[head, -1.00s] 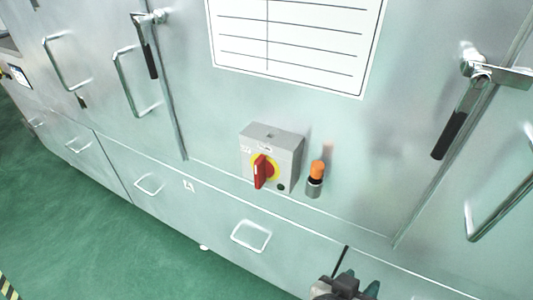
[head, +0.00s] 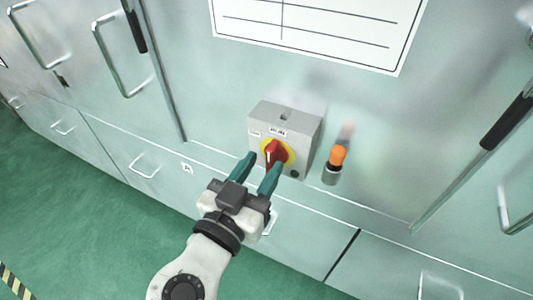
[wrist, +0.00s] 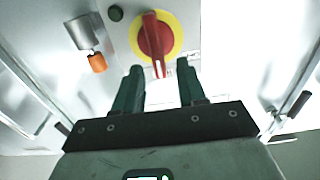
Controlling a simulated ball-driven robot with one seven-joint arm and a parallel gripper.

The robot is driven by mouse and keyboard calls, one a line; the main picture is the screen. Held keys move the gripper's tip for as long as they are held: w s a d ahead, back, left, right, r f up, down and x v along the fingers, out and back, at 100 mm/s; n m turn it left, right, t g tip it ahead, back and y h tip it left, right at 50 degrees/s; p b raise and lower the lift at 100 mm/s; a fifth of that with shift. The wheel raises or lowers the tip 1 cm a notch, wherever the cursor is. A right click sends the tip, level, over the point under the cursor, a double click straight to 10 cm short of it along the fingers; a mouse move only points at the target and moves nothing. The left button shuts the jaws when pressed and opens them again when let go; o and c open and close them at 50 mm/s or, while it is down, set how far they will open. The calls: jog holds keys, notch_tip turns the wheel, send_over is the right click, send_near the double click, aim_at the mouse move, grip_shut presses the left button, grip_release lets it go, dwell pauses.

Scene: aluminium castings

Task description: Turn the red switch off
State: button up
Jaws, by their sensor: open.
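The red switch (head: 274,155) is a rotary handle on a yellow disc, on the front of a grey box (head: 300,128) fixed to the metal cabinet. In the wrist view the red switch (wrist: 155,42) is at the top centre, its handle pointing roughly toward my gripper. My gripper (head: 260,165) is open, with two dark green fingers just in front of the box. In the wrist view, the fingers of my gripper (wrist: 158,75) stand apart, and the handle's end shows between and beyond their tips. I cannot tell whether they touch it. Nothing is held.
An orange-topped cylinder (head: 335,165) sticks out of the cabinet just right of the box. A small dark round button (wrist: 116,13) is beside the switch. Drawer handles (head: 144,165) and door handles (head: 122,57) project from the cabinet. Green floor (head: 95,225) is clear at lower left.

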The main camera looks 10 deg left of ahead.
aim_at(277, 152)
jog(key=shift+x, duration=1.45)
grip_shut()
